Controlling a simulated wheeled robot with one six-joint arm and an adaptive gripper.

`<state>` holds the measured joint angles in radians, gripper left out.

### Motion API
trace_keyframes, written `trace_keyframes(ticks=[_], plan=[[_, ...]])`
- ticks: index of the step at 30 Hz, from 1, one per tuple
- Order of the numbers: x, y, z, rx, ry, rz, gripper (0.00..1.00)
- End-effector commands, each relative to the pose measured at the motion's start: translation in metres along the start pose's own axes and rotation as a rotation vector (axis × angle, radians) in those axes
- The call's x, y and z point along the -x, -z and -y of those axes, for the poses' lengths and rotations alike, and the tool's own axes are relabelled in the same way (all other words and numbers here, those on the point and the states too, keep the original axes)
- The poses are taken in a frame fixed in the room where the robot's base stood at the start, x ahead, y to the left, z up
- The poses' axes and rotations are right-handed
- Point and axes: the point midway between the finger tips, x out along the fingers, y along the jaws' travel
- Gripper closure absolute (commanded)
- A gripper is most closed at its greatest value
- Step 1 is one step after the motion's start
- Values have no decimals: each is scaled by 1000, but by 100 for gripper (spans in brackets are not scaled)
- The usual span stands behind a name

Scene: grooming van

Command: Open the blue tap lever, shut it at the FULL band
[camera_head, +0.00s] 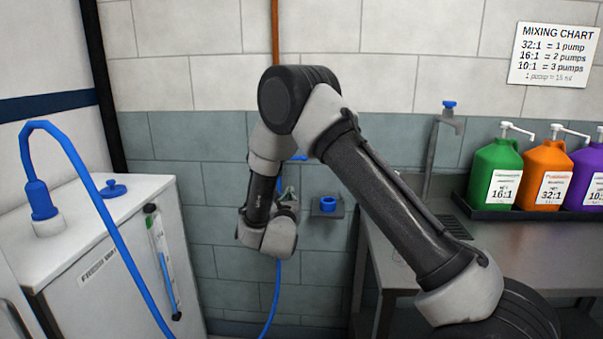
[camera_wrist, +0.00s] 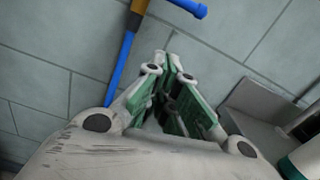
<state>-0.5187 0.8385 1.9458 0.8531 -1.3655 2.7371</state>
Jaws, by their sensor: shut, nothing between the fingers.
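In the head view only a bit of the lever (camera_head: 299,157) shows past my arm. My gripper (camera_wrist: 170,60) is shut and empty, below the lever and apart from it. In the head view its green fingers (camera_head: 289,192) are partly hidden. A sight tube (camera_head: 163,262) is on the white tank's (camera_head: 100,265) front; blue fills its lower part. A greenish band (camera_head: 155,228) is higher on the tube; its lettering is unreadable.
A blue hose (camera_head: 80,170) arches from the tank top; a blue hose (camera_wrist: 121,68) also hangs below the tap. A blue cap (camera_head: 114,189) lies on the tank. A wall holder (camera_head: 327,206) and a steel counter (camera_head: 500,255) with several jugs stand to the right.

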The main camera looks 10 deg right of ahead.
Motion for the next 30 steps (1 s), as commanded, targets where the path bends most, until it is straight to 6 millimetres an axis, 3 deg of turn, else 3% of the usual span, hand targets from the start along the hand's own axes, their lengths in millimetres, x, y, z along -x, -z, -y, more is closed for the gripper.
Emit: trace_keyframes(ticks=[8, 21, 25, 30], plan=[[-14, -4, 2, -113, 7, 16, 100], [-102, -5, 3, -110, 5, 16, 100], [-106, -27, 4, -111, 3, 17, 100], [-109, -41, 6, -109, 3, 15, 100]])
